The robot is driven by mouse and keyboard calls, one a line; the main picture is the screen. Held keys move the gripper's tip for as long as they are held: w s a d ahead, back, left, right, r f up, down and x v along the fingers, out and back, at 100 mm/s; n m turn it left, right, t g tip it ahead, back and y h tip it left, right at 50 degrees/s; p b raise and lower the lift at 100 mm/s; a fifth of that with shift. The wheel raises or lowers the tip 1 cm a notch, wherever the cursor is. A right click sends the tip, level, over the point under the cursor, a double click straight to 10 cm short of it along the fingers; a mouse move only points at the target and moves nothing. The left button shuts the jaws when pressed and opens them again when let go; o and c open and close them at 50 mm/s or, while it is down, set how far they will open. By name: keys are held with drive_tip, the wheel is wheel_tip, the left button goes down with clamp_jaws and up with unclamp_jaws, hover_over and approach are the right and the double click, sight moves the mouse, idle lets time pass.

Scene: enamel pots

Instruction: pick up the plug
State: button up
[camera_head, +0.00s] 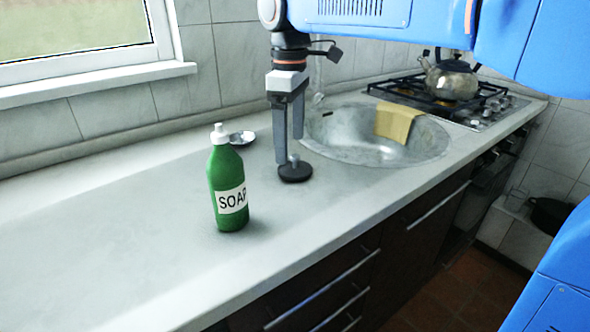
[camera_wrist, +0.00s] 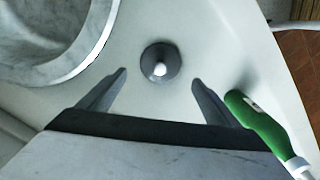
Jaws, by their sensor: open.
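The plug (camera_head: 296,173) is a dark round disc with a light knob on top. It lies on the pale countertop between the soap bottle and the sink. In the wrist view the plug (camera_wrist: 161,62) sits ahead of the fingertips, roughly centred between them. My gripper (camera_head: 289,150) points down just above and beside the plug, its fingers apart and empty. In the wrist view my gripper (camera_wrist: 160,76) shows both fingers spread, with clear counter between them. In the head view one finger overlaps the plug's left side, so I cannot tell whether it touches.
A green soap bottle (camera_head: 228,182) stands upright left of the plug, close to one finger in the wrist view (camera_wrist: 258,122). A small metal dish (camera_head: 242,138) lies behind it. The sink (camera_head: 350,150) has a yellow cloth (camera_head: 397,122) on its rim. A kettle (camera_head: 452,80) stands on the stove.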

sight(294, 155)
drive_tip(key=shift+d+f, duration=0.2)
drive_tip(key=shift+f, duration=1.2)
drive_tip(key=shift+d+f, duration=0.15)
drive_tip(key=shift+f, duration=1.25)
drive_tip(key=c, duration=1.1)
